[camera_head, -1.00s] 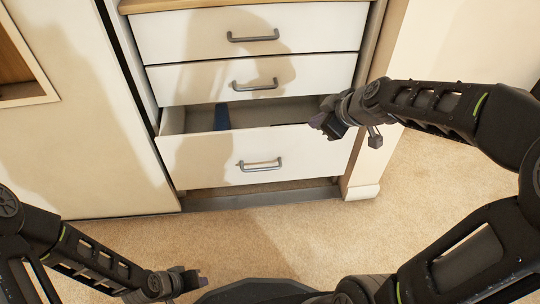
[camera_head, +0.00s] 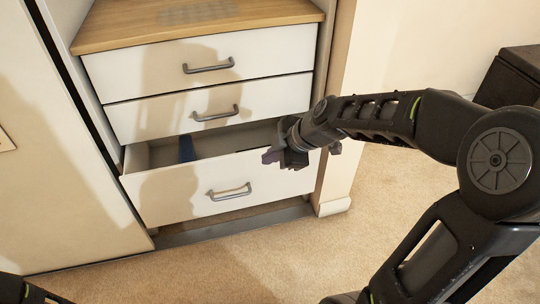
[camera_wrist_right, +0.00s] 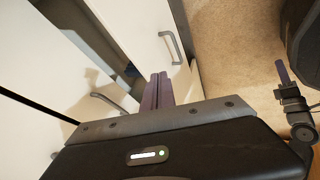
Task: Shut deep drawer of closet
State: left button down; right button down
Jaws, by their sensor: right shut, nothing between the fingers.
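The closet's deep drawer (camera_head: 165,197) is the lowest white drawer and stands partly pulled out, with its dark interior showing. Its grey handle (camera_head: 229,192) is on the front; it also shows in the right wrist view (camera_wrist_right: 172,47). My right gripper (camera_head: 270,157) is shut and empty at the right part of the drawer front's upper edge, well off the handle. I cannot tell whether it touches the front. Its purple fingers (camera_wrist_right: 158,90) point at the drawer in the wrist view. My left gripper (camera_wrist_right: 284,76) shows small at the wrist view's right edge, its jaws unclear.
Two shut drawers, the upper (camera_head: 200,70) and middle (camera_head: 210,108), sit above under a wooden top (camera_head: 200,20). A blue thing (camera_head: 186,148) is inside the deep drawer. A pale side post (camera_head: 333,170) stands at the right. Carpet (camera_head: 390,215) in front is clear.

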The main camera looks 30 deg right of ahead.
jog(key=b, duration=0.2)
send_near(245, 160)
notch_tip(245, 160, down, 4)
jog(key=s+a, duration=0.2)
jog(key=w, duration=0.3)
jog(key=shift+w+d+r, duration=0.15)
jog(key=shift+w+d, duration=0.05)
jog(key=shift+w, duration=0.1)
jog(key=shift+w+d, duration=0.15)
jog(key=shift+w, duration=0.35)
